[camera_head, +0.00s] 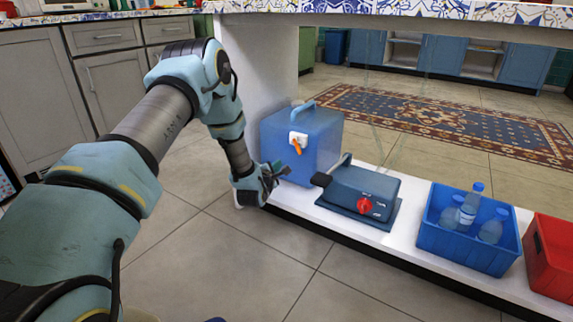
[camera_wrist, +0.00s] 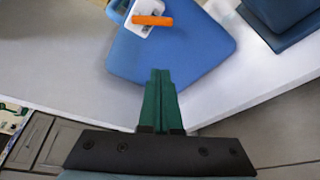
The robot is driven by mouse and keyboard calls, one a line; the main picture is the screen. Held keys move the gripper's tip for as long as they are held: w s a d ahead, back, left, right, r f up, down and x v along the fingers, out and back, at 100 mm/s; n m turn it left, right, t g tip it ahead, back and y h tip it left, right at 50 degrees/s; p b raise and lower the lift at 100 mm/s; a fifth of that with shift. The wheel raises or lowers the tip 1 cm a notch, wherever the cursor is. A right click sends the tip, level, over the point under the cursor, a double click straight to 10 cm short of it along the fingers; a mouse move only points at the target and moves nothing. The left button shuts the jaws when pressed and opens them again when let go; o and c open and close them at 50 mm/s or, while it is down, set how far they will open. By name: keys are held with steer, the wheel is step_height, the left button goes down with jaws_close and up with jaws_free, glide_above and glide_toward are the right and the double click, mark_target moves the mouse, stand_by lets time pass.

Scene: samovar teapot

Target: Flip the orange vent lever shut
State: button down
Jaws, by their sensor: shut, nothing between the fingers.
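The orange vent lever (camera_head: 296,146) sits on a white mount (camera_head: 298,138) on the front of a blue box (camera_head: 325,148). In the wrist view the lever (camera_wrist: 152,20) lies crosswise near the top edge, over its white mount (camera_wrist: 138,30). My gripper (camera_head: 283,171) is below the lever, close to the lower front of the box. In the wrist view its green fingers (camera_wrist: 160,73) are together and empty. Their tips point toward the lever, with a strip of blue box (camera_wrist: 190,55) between. My gripper is apart from the lever and hides part of the box's lower front.
A dark blue appliance (camera_head: 365,190) with a red knob (camera_head: 364,205) stands just right of the box, its black-ended handle near my gripper. A blue crate (camera_head: 455,241) with bottles and a red crate (camera_head: 553,254) stand farther right on the white shelf (camera_head: 300,204). Floor in front is clear.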

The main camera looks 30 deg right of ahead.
mark_target(298, 146)
steer(key=shift+f, duration=0.3)
steer(key=w+d+b, duration=0.4)
steer(key=d+b, duration=0.1)
steer(key=d, duration=0.3)
steer(key=shift+d+r+b, duration=0.2)
steer(key=shift+d+b, duration=0.1)
steer(key=shift+b, duration=0.05)
steer(key=shift+n, duration=0.3)
stand_by(0.3)
